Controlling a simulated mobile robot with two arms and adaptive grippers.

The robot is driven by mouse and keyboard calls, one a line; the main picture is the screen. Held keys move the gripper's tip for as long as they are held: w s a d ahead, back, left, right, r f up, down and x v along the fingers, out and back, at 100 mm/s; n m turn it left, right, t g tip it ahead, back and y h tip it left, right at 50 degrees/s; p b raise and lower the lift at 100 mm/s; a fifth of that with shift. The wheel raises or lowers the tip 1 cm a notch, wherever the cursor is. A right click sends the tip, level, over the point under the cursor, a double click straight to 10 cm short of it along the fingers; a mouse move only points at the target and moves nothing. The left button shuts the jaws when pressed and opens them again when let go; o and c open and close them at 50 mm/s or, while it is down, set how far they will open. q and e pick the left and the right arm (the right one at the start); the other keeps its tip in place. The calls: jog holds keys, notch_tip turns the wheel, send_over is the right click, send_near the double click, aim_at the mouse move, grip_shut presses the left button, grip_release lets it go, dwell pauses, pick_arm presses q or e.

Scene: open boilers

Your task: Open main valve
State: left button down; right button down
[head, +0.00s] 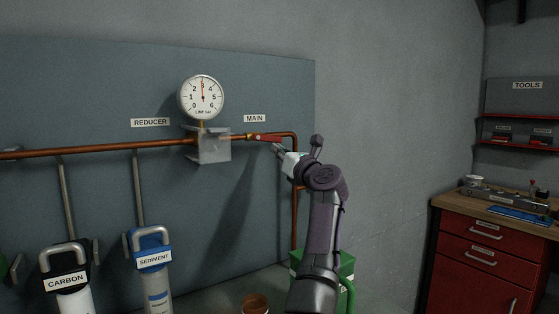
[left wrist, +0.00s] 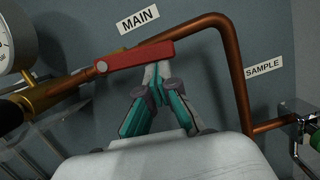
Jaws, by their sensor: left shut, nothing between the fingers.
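The main valve has a red lever handle (head: 265,138) on the copper pipe under the MAIN label (head: 255,118). My left gripper (head: 277,149) is shut and empty, just below the handle's free end. In the left wrist view its fingertips (left wrist: 157,74) are close together at the handle's lower edge; I cannot tell whether they touch it. My right gripper is not in view.
A gauge (head: 202,97) reads about 3, above the reducer block (head: 213,146). The copper pipe (left wrist: 232,70) bends down right of the handle, near a SAMPLE label (left wrist: 263,68). Carbon (head: 67,273) and sediment (head: 152,256) filters hang at lower left. A red cabinet (head: 478,265) stands right.

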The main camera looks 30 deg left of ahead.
pick_arm(q)
jog(key=shift+w+r, duration=0.1)
jog(key=shift+r, duration=0.4)
dwell(0.4)
jog(key=v, duration=1.2)
dwell(0.3)
